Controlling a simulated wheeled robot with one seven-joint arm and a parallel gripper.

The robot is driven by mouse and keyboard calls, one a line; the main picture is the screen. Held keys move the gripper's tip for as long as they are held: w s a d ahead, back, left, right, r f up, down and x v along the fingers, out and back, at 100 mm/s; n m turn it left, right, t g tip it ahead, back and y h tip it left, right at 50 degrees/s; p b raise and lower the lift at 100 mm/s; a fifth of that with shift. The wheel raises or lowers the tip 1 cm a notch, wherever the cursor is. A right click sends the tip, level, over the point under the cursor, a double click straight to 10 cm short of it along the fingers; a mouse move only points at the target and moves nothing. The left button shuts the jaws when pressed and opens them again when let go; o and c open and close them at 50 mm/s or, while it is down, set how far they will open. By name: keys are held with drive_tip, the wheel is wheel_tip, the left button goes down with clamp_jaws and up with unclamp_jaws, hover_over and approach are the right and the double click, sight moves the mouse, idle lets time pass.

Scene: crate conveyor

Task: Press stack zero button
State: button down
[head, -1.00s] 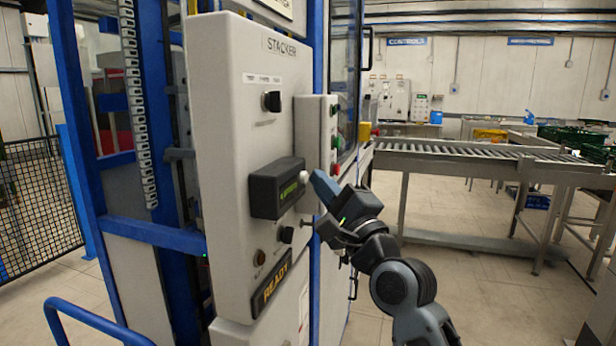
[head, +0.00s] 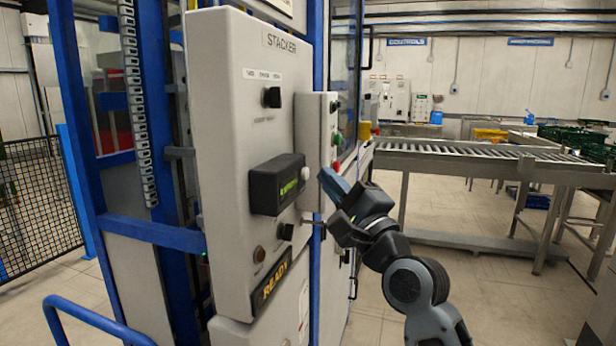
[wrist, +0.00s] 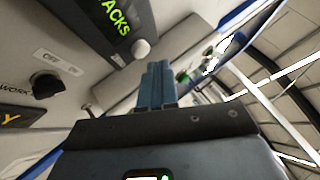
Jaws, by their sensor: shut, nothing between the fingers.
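The stacker panel (head: 235,100) is a white box labelled STACKER. A dark counter box (head: 277,184) with a green display sticks out of it, and a round white button (head: 304,173) sits at its right end. In the wrist view the white button (wrist: 141,47) is just above and left of my fingertips, and the counter box (wrist: 80,12) shows part of the word STACKS. My gripper (head: 327,177) has blue fingers, closed together and empty. The fingertips (wrist: 157,68) are close to the button, with a visible gap to its right.
A black selector knob (head: 271,98) is above the counter box; another knob (head: 285,231) and a READY sign (head: 271,284) are below. A narrow side box (head: 330,140) with green and red buttons stands behind my fingers. A roller conveyor (head: 470,155) runs at the right.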

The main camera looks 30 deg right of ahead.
drive_tip(key=s+d+b, duration=0.1)
drive_tip(key=s, duration=0.1)
drive_tip(key=s+d+b, duration=0.1)
drive_tip(key=s+d, duration=0.1)
idle(0.6)
idle(0.7)
